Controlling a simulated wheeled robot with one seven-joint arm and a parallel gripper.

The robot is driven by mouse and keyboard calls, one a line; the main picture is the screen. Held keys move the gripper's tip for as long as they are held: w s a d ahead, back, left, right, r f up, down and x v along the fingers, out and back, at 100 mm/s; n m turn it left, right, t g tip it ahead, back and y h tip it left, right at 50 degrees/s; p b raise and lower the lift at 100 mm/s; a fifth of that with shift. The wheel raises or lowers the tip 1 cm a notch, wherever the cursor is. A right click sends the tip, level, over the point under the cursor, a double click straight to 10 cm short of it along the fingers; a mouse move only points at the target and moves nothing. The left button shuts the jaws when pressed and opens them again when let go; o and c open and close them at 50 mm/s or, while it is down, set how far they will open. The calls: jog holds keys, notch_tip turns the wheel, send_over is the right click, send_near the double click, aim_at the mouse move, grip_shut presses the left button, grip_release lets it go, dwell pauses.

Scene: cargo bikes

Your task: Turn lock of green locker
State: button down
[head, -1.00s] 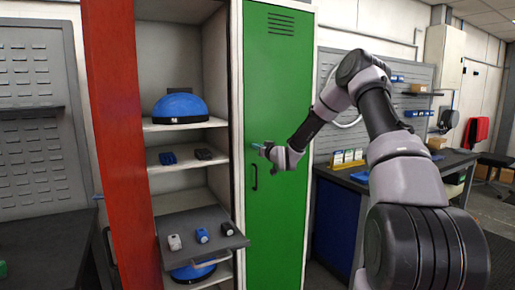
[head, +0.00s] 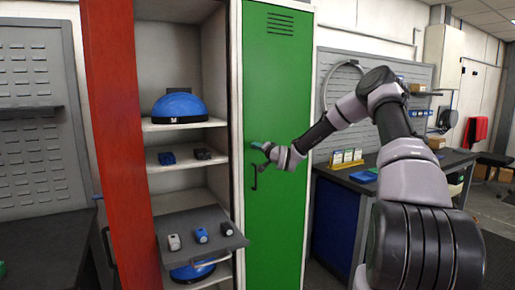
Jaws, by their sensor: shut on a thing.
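The green locker door (head: 277,90) is shut, with a dark vertical handle (head: 254,178) near its left edge. My gripper (head: 259,151) is at the door's left side, just above the handle. It is shut on a small teal-green piece (head: 257,145) at the lock's place. The lock itself is hidden or too small to make out behind the gripper. The wrist reaches in from the right.
The open red locker door (head: 118,130) stands at the left. Beside the green locker are shelves with a blue helmet-like item (head: 180,107) and a pulled-out grey tray (head: 176,222) holding small devices. A workbench (head: 372,182) stands at the right.

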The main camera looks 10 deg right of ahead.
jog(key=shift+d+f+m, duration=0.1)
jog(key=shift+f+m, duration=0.05)
jog(key=shift+m, duration=1.7)
jog(key=shift+d+f+m, duration=0.1)
jog(key=shift+m, duration=1.75)
jog(key=c, duration=1)
grip_release()
jog(key=shift+o, duration=0.2)
jog(key=shift+a, duration=0.1)
jog(key=v, duration=1)
jog(key=shift+s, duration=0.4)
